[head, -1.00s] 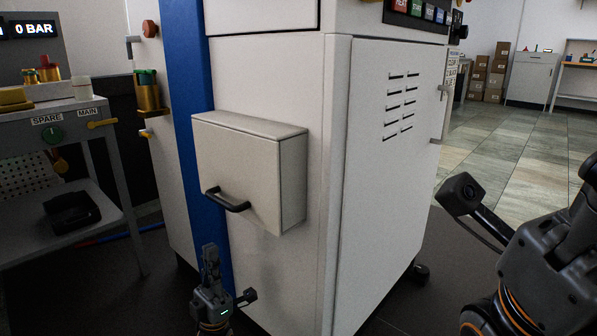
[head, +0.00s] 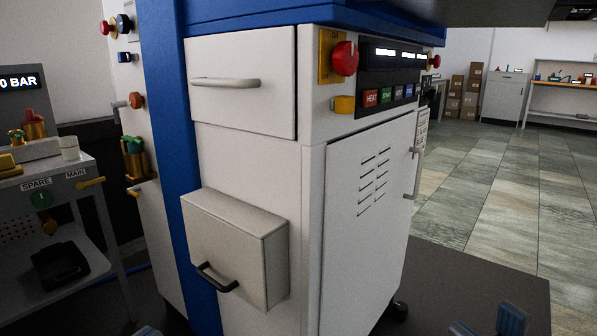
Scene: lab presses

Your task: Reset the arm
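My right gripper (head: 486,324) shows at the bottom right of the head view. Only its two blue ribbed fingertips are in the picture. They stand apart with nothing seen between them, over the dark mat in front of the press. A small blue-grey tip of my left gripper (head: 148,331) shows at the bottom edge on the left, in front of the press's left side. The rest of it is cut off, so I cannot tell how its fingers stand. Both arms are out of the picture.
The white press cabinet (head: 350,250) fills the middle. A box with a black handle (head: 245,235) juts from its front, below a closed drawer (head: 245,110). A grey bench (head: 85,165) stands at left. Open tiled floor (head: 500,190) lies at right.

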